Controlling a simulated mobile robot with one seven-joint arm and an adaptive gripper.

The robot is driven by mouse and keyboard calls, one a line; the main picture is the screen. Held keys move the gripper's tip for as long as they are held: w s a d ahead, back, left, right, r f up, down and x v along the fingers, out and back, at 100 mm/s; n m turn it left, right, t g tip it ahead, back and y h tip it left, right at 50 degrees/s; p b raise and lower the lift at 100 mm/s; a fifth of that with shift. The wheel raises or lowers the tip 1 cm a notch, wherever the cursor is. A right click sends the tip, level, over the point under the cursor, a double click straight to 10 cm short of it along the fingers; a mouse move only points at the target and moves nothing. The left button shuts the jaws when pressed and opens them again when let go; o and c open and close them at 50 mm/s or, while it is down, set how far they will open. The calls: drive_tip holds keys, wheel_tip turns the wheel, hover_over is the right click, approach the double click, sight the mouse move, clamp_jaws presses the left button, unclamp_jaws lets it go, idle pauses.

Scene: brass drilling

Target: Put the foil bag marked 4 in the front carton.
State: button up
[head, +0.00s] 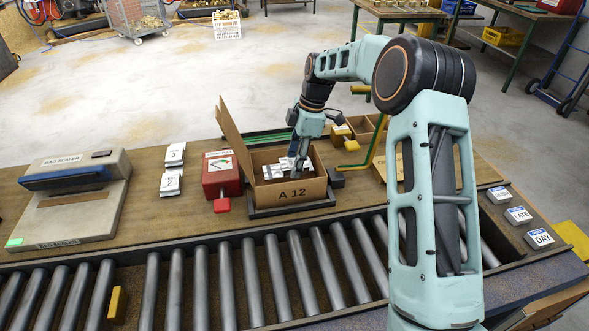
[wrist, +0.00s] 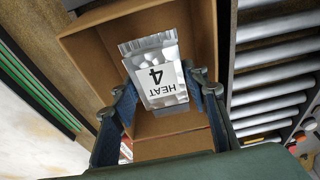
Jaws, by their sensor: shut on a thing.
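The foil bag marked 4 (wrist: 160,75) is silver with a white label reading HEAT 4. My gripper (wrist: 164,98) is shut on it, with one finger at each side of the bag. In the head view my gripper (head: 299,158) points down into the open brown carton marked A 12 (head: 290,193). The silver bag (head: 272,172) shows there within the carton's opening. The wrist view shows the bag over the carton's inside (wrist: 195,35). I cannot tell whether the bag touches the carton floor.
A tall flap (head: 232,138) stands up at the carton's left. A red gauge box (head: 221,176) is close on the left, with bags marked 3 (head: 175,153) and 2 (head: 171,184) beyond. A bag sealer (head: 70,197) stands far left. A roller conveyor (head: 250,280) runs in front.

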drive_tip(key=shift+w+f, duration=0.25)
drive_tip(key=shift+f, duration=0.1)
wheel_tip(320, 180, down, 3)
drive_tip(key=shift+w+f, duration=0.15)
drive_tip(key=shift+f, duration=0.05)
drive_tip(key=shift+f+b, duration=0.35)
drive_tip(key=shift+f, duration=0.25)
drive_tip(key=o, duration=1.4)
drive_tip(key=shift+p+v, duration=0.35)
drive_tip(key=shift+v, duration=4.05)
drive_tip(key=shift+a, duration=0.15)
